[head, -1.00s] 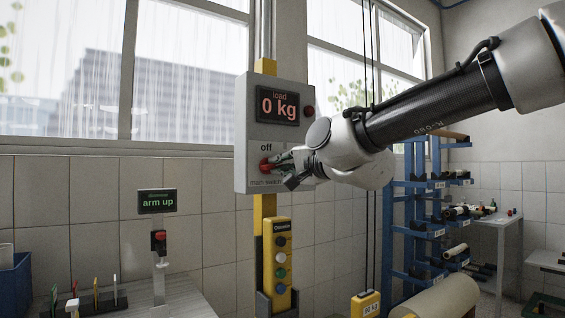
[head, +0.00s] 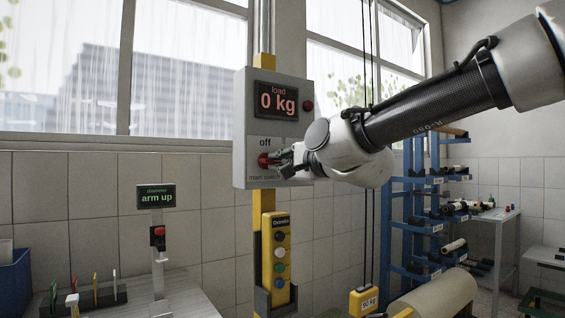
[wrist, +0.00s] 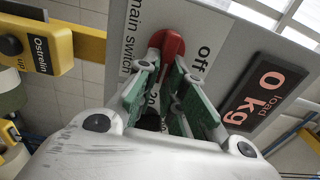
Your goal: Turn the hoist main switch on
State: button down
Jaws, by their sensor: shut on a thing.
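The hoist control box (head: 243,110) is a grey panel on a yellow post in the head view. Its display (head: 276,101) reads "load 0 kg". The red main switch knob (head: 263,160) sits below the word "off". In the wrist view the red knob (wrist: 167,46) shows beyond my fingertips, beside the "off" and "main switch" labels. My gripper (head: 280,159) is at the knob from the right, its green-padded fingers (wrist: 170,84) on either side of the knob's near part. It is shut on the knob, whose gripped part is partly hidden by the fingers.
A yellow pendant (head: 275,262) with several buttons hangs below the box. An "arm up" display stand (head: 156,197) is at left. Hanging cables pass behind my wrist. A blue rack (head: 424,215) stands at right.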

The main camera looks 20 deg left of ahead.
jog(key=c, duration=1.5)
grip_release()
jog(key=shift+s+d, duration=0.1)
jog(key=v, duration=1.1)
jog(key=shift+s+d, duration=0.25)
jog(key=shift+d, duration=0.05)
jog(key=shift+f, duration=0.1)
